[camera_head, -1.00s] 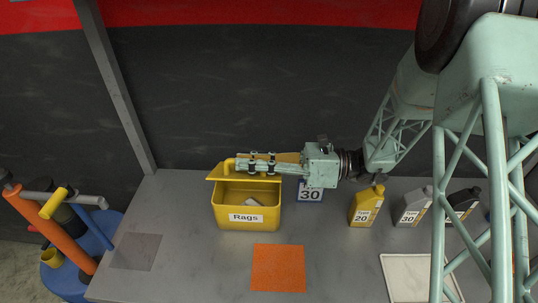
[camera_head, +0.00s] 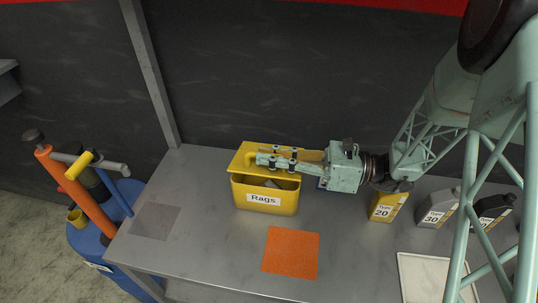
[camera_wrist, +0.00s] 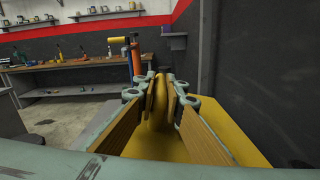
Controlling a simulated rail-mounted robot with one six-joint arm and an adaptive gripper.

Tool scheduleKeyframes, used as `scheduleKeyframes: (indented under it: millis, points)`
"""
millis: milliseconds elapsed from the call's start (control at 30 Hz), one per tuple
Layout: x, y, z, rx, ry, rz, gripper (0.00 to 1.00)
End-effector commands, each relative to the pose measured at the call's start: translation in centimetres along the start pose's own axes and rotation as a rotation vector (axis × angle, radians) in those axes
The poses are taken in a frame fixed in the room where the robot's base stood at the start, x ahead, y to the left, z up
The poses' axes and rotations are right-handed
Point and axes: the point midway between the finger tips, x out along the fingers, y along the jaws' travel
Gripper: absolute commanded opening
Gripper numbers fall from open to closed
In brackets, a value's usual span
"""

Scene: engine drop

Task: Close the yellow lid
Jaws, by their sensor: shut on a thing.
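The yellow box (camera_head: 284,203) with a "Rags" label stands on the grey table in the head view. Its yellow lid (camera_head: 245,150) is partly open, tilted above the box, with a gap at the front showing dark inside and something pale. My gripper (camera_head: 258,160) reaches in from the right, over the lid. In the wrist view, my gripper (camera_wrist: 160,90) is shut on the yellow lid handle (camera_wrist: 157,112), with the yellow lid surface (camera_wrist: 229,137) below. The fingers and arm hide part of the lid.
A yellow "20" bottle (camera_head: 383,208), grey "30" bottle (camera_head: 435,210) and black bottle (camera_head: 490,212) stand to the right. An orange square (camera_head: 291,253) and a pale tray (camera_head: 430,278) lie in front. A blue drum (camera_head: 88,240) with tools stands at the left.

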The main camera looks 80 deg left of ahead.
Motion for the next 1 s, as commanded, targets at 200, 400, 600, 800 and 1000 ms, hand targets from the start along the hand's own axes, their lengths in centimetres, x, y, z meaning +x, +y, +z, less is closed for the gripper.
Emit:
scheduleKeyframes:
  millis: [200,400,600,800,1000]
  points:
    - [0.0,0.0,0.0,0.001,0.000,0.000,0.19]
    - [0.0,0.0,0.0,0.000,0.000,0.000,0.24]
    - [-0.1,0.0,0.0,0.000,0.000,0.000,0.24]
    - [-0.8,-0.1,0.0,0.000,0.000,-0.001,0.24]
    - [-2.6,-0.1,0.0,0.000,-0.001,-0.001,0.24]
